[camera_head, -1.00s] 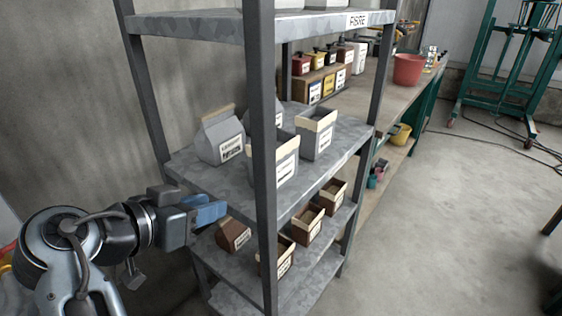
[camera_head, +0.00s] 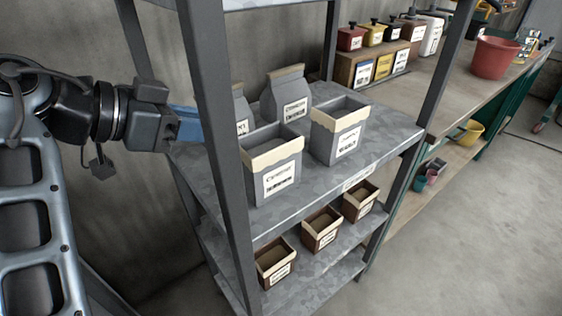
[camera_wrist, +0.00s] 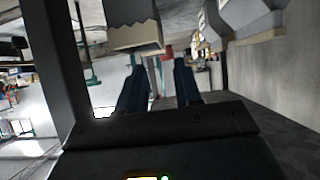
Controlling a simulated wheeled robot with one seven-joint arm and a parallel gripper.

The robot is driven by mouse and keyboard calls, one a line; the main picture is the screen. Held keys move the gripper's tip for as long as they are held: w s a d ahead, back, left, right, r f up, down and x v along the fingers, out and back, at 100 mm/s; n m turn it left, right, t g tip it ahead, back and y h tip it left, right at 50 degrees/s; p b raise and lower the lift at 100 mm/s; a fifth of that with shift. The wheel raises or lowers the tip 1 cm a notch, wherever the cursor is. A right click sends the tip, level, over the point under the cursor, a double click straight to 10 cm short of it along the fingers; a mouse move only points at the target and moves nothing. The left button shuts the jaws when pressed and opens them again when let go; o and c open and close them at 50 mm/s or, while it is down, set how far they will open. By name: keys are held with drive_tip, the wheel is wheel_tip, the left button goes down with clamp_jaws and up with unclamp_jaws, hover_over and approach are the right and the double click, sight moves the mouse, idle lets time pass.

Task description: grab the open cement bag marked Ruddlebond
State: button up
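Two open grey bags with cream rims stand on the middle shelf in the head view: a nearer one (camera_head: 272,168) and one to its right (camera_head: 338,132). Behind them are two closed grey bags (camera_head: 286,95), one partly hidden. Labels are too small to read surely, so I cannot tell which is Ruddlebond. My gripper (camera_head: 188,124) is left of these bags, at the shelf's left end by the front post. In the wrist view my gripper (camera_wrist: 160,82) has its blue fingers apart with nothing between them. A cream-rimmed open bag (camera_wrist: 132,18) appears inverted beyond the fingers.
The shelf's grey post (camera_head: 218,130) stands close to my gripper. Several open brown bags (camera_head: 322,228) stand on the shelf below. A workbench with a red bucket (camera_head: 494,57) and small containers is at the right. The floor (camera_head: 460,240) at right is clear.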

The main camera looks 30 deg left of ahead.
sight(257, 132)
drive_tip(key=b+x, duration=0.2)
drive_tip(key=x, duration=0.9)
drive_tip(key=shift+s, duration=0.1)
drive_tip(key=shift+c, duration=0.2)
clamp_jaws()
idle(0.9)
